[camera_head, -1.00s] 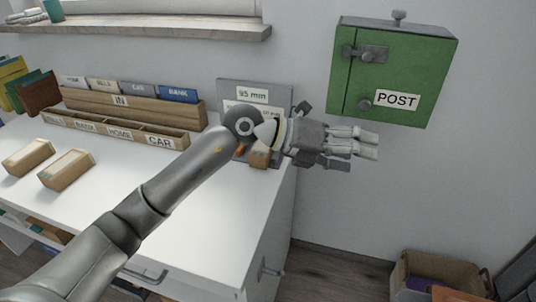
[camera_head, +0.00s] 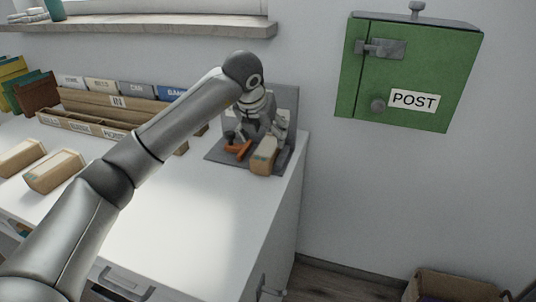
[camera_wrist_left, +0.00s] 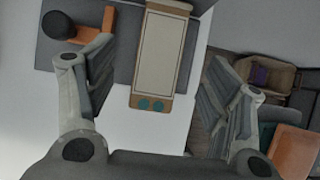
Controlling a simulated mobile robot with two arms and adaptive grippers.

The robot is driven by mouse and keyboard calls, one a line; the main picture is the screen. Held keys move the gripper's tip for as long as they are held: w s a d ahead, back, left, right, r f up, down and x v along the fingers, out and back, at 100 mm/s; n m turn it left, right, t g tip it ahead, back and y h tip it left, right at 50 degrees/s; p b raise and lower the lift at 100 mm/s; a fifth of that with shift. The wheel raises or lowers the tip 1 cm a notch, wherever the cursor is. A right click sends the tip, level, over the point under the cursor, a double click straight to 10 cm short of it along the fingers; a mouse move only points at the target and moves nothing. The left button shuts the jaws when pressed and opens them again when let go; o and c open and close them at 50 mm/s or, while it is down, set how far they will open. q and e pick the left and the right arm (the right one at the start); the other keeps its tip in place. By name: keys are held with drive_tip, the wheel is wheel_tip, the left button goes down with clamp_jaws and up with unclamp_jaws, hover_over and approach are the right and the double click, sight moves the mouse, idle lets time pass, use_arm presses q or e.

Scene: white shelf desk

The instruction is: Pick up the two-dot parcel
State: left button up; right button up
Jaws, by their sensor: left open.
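The two-dot parcel (camera_head: 264,156) is a small tan box on the right part of the desk, by the grey stand. In the left wrist view the parcel (camera_wrist_left: 160,55) shows a pale top panel and two teal dots on its near end. My left gripper (camera_head: 262,128) is above and behind the parcel in the head view, pointing down. In the left wrist view my left gripper (camera_wrist_left: 158,80) is open, with one finger on each side of the parcel and gaps between. It holds nothing. My right gripper is not in view.
A grey stand (camera_head: 214,153) with an orange piece (camera_head: 238,150) lies beside the parcel. Two more parcels, a near one (camera_head: 56,171) and a far one (camera_head: 20,157), lie at left. A wooden sorter (camera_head: 100,103) is behind; a green POST box (camera_head: 413,75) hangs on the wall.

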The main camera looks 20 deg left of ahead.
sight(267, 146)
use_arm(q)
drive_tip(key=x, duration=0.5)
drive_tip(key=shift+s+f, duration=0.2)
drive_tip(key=shift+f, duration=0.1)
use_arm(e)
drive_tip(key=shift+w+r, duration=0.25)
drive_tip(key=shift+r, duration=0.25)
use_arm(q)
drive_tip(key=shift+f, duration=0.1)
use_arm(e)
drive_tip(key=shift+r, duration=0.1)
use_arm(q)
drive_tip(key=shift+f, duration=0.1)
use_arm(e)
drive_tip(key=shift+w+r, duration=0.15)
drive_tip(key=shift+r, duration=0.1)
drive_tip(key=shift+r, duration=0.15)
